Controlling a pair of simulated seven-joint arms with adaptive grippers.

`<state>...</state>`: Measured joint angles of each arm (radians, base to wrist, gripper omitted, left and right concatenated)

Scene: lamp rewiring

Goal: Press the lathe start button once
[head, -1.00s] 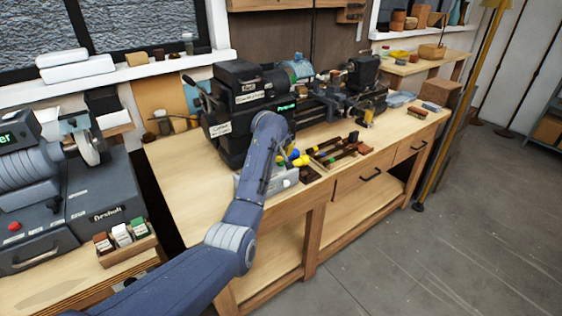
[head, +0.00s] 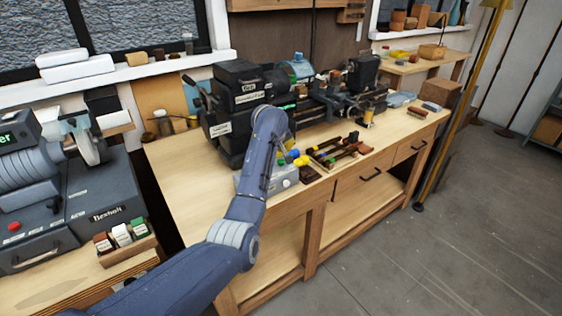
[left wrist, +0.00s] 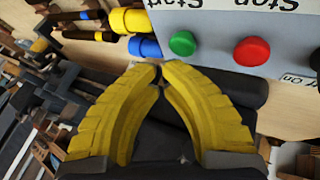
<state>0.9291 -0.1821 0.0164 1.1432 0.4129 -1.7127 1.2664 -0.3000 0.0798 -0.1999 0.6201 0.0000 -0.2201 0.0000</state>
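The dark metal lathe (head: 240,88) stands on the wooden workbench in the head view. A light grey control box (head: 285,181) sits in front of it, partly hidden by my left arm. In the left wrist view the box (left wrist: 215,22) carries a green button (left wrist: 183,43) beside the upside-down word Start, and a red button (left wrist: 252,51) by Stop. My left gripper (left wrist: 160,67) has yellow fingers with their tips together and nothing between them. The tips appear just beside the green button; contact cannot be told. My right gripper is not in view.
Yellow (left wrist: 132,21) and blue (left wrist: 144,47) handles lie close beside the box. A tray of tools (head: 338,152) lies right of the box on the bench. Another machine (head: 75,190) stands at the left. The bench front left is clear.

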